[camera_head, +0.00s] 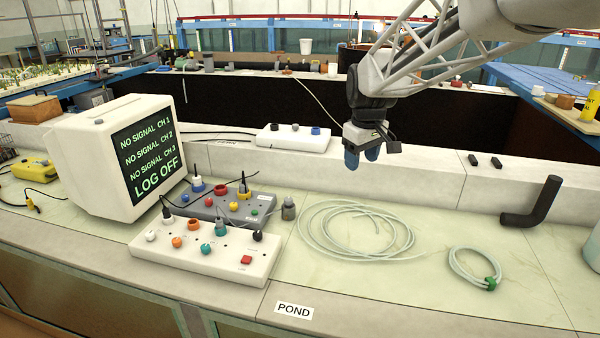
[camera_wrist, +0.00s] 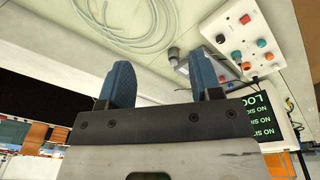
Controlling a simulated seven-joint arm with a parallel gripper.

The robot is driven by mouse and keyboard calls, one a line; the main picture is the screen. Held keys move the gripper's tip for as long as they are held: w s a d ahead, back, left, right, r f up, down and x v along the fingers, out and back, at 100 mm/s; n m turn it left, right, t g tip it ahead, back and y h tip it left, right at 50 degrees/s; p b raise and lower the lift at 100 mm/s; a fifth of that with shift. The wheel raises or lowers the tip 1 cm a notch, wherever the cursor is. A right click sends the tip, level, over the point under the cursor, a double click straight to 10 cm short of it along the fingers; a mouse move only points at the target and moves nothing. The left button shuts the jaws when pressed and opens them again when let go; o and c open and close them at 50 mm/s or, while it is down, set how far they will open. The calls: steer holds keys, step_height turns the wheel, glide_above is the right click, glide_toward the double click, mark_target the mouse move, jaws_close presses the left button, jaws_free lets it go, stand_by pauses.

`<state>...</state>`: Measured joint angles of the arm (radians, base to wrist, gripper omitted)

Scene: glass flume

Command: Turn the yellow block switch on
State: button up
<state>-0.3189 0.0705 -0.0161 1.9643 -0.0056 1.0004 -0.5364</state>
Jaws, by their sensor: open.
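A yellow block-shaped box (camera_head: 32,169) sits at the far left of the bench, left of the monitor, with a dark part on its top and a cable nearby. A grey box (camera_head: 210,204) right of the monitor carries blue, red and yellow fittings, including a yellow one (camera_head: 244,193) with a black stem. I cannot tell which of these is the yellow block switch, nor its on or off state. My gripper (camera_head: 361,157) hangs open and empty above the back ledge, apart from both boxes. Its blue fingers also show in the wrist view (camera_wrist: 161,78).
A white box (camera_head: 207,251) with coloured knobs and a red button stands in front. A monitor (camera_head: 115,155) reads "NO SIGNAL" and "LOG OFF". Another white box (camera_head: 293,138) sits on the ledge. Coiled hose (camera_head: 355,232) and a black elbow pipe (camera_head: 535,205) lie to the right.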

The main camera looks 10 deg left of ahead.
steer(key=w+a+f+n, duration=0.35)
steer(key=w+a, duration=0.45)
steer(key=a, duration=0.3)
steer(key=n+g, duration=0.1)
steer(key=n, duration=0.7)
glide_above(233, 204)
steer(key=shift+m, duration=0.25)
steer(key=f, duration=2.2)
steer(key=shift+w+d+f, duration=0.15)
steer(key=shift+d+f, duration=0.1)
steer(key=shift+f, duration=0.1)
steer(key=shift+a+f, duration=0.25)
steer(key=shift+a, duration=0.05)
steer(key=shift+f, duration=0.15)
steer(key=shift+f, duration=3.75)
